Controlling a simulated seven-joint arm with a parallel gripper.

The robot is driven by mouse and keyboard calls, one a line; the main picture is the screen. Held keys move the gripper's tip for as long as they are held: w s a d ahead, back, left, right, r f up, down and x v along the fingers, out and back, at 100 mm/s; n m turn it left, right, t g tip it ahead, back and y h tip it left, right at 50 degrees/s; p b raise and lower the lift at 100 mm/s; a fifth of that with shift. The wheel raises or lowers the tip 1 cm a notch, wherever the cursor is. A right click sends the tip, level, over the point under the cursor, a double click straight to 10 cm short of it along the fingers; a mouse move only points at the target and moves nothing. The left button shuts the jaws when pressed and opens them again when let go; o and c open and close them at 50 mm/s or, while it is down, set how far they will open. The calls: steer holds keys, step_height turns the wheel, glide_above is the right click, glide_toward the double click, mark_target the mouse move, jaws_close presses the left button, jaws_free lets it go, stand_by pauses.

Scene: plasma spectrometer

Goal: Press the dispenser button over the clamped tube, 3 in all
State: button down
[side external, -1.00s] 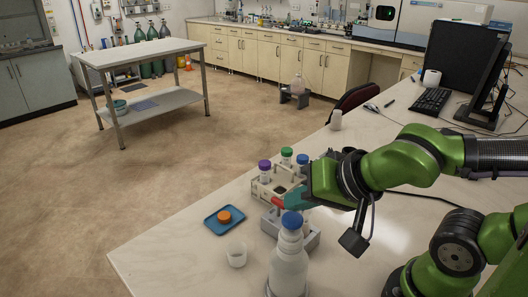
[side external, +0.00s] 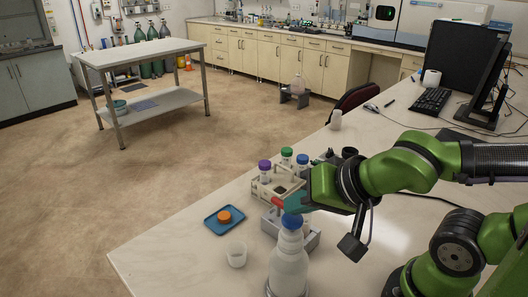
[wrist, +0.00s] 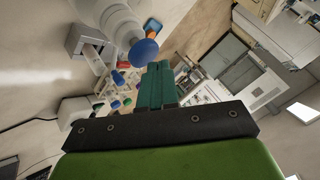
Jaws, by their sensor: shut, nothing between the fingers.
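The dispenser is a white bottle (side external: 288,268) with a round blue button (side external: 291,221) on top, at the front of the bench. In the wrist view the button (wrist: 143,52) lies just left of my fingertips. My gripper (side external: 284,205) has teal fingers, shut and empty, close above and behind the button in the side view. I cannot tell whether they touch it. In the wrist view the fingers (wrist: 158,70) are together. A grey block (side external: 312,241) stands behind the bottle, partly hidden. I cannot make out the clamped tube clearly.
A pale rack (side external: 262,190) holds tubes with purple (side external: 265,165), green (side external: 286,152) and blue (side external: 302,159) caps behind my gripper. A blue tray (side external: 211,224) with an orange cap (side external: 224,216) and a small clear cup (side external: 236,256) stand to the left.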

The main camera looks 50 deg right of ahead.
mark_target(298, 220)
steer(key=shift+f, duration=0.8)
stand_by(0.7)
steer(key=shift+r, duration=1.25)
steer(key=shift+r, duration=2.5)
